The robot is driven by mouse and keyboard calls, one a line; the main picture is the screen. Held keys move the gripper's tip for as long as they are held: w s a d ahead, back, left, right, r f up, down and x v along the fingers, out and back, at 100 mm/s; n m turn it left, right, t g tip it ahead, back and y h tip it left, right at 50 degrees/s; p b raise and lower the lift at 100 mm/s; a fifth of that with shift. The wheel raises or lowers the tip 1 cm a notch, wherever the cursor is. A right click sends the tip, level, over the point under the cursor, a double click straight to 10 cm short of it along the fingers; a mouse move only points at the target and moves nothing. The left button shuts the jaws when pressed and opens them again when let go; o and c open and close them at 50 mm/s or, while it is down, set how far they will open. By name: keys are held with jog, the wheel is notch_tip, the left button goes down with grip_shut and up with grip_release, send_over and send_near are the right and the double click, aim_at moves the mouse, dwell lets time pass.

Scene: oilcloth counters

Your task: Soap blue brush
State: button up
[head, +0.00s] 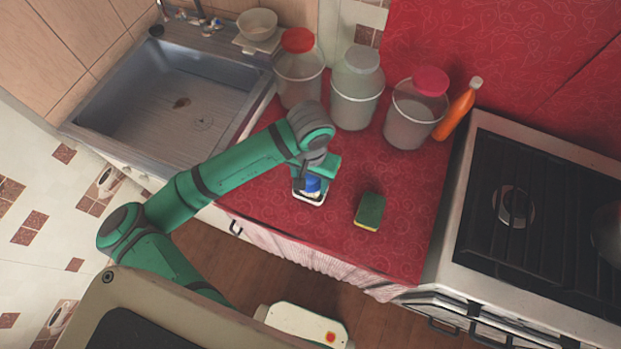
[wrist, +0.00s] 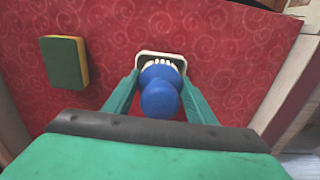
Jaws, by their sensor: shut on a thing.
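The blue brush (wrist: 160,95) is between the fingers of my gripper (wrist: 160,92), which is shut on it. Its white bristles point at a small white dish (wrist: 146,55) on the red counter. In the head view the blue brush (head: 312,183) is over the white dish (head: 297,194), partly hidden by my gripper (head: 310,186). I cannot tell whether the bristles touch the dish or what lies in it; no soap is clearly visible.
A green and yellow sponge (head: 369,211) lies right of the dish. Several lidded jars, such as one with a red lid (head: 299,72), and an orange bottle (head: 456,113) stand behind. The sink (head: 180,100) is left and the stove (head: 540,210) right. Red counter is clear around the sponge.

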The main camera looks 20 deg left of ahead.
aim_at(311, 179)
jog(key=shift+r, duration=0.1)
jog(key=shift+r, duration=3.45)
